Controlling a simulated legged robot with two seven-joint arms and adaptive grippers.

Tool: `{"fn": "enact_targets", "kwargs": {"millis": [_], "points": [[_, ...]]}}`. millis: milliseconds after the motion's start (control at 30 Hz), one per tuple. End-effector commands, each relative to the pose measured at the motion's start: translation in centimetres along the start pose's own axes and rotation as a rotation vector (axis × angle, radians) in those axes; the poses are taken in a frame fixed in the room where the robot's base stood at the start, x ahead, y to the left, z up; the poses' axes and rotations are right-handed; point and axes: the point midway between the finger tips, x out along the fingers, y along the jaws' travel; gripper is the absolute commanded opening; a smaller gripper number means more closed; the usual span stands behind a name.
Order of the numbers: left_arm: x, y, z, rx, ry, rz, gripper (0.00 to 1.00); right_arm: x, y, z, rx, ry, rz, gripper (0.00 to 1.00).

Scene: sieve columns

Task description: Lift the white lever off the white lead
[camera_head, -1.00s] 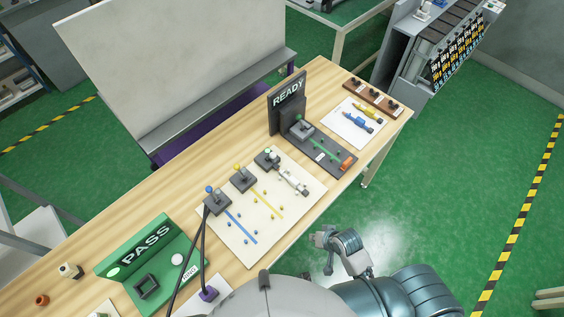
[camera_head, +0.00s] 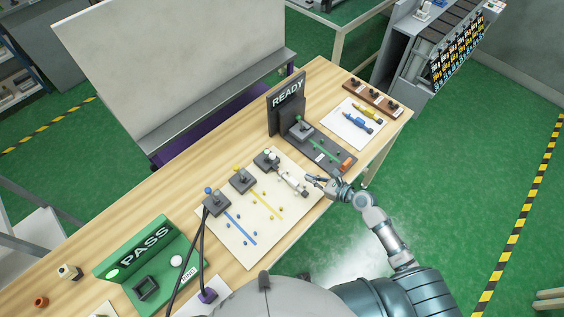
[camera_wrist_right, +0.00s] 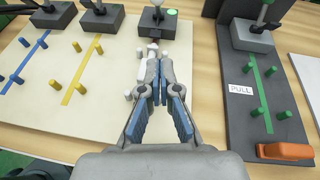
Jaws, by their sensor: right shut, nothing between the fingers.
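The white lever (camera_head: 291,182) lies on the right part of the cream board (camera_head: 233,257), in front of a grey switch block with a green light. It also shows in the right wrist view (camera_wrist_right: 147,50), partly hidden by my fingers. I cannot make out the white lead as separate from it. My right gripper (camera_head: 309,180) is shut and empty, its fingertips at the lever's near end. In the wrist view the closed fingertips (camera_wrist_right: 161,60) lie over the lever's line; whether they touch it I cannot tell. My left gripper is not in view.
Yellow (camera_head: 266,202) and blue (camera_head: 241,226) strips with pegs lie left on the board. A green PASS stand (camera_head: 140,243) is at the left.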

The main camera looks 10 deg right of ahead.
Motion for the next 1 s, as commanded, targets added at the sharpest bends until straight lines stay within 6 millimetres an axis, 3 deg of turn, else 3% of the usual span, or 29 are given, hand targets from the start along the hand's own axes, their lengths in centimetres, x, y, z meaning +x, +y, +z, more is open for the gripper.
{"fn": "enact_targets", "kwargs": {"millis": [267, 433, 867, 1000], "points": [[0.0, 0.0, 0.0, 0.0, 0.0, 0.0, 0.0, 0.1, 0.1, 0.0, 0.001, 0.0, 0.001, 0.0], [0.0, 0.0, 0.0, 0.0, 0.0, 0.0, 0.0, 1.2, 0.0, 0.0, 0.002, -0.002, 0.0, 0.0], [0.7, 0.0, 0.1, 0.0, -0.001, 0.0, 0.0, 9.9, 0.1, 0.0, 0.0, -0.001, 0.001, 0.0], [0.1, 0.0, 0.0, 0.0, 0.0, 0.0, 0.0, 11.4, 0.1, 1.7, -0.003, -0.002, 0.001, 0.0]]}}
